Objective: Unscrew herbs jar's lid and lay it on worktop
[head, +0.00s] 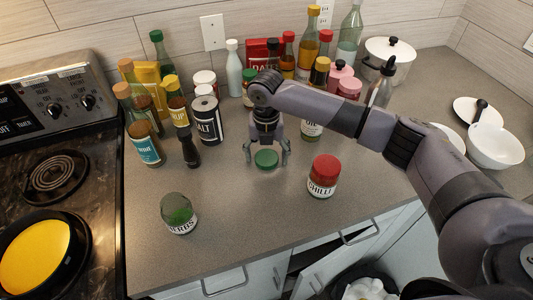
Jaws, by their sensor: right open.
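The herbs jar (179,214) stands upright near the front edge of the worktop (235,205). It has no lid on, and its green contents show through the glass. A round green lid (266,159) appears to lie flat on the worktop, right of and behind the jar. My right gripper (267,156) points down over the lid, with its open fingers on either side of it. I cannot tell whether a fingertip touches the lid. My left gripper is not in view.
A red-lidded chilli jar (323,176) stands right of the lid. A salt tin (207,122), a small dark bottle (190,150) and several bottles stand behind. The coil stove (55,180) is at left, with a yellow-filled pan (35,254). Worktop between herbs and chilli jars is clear.

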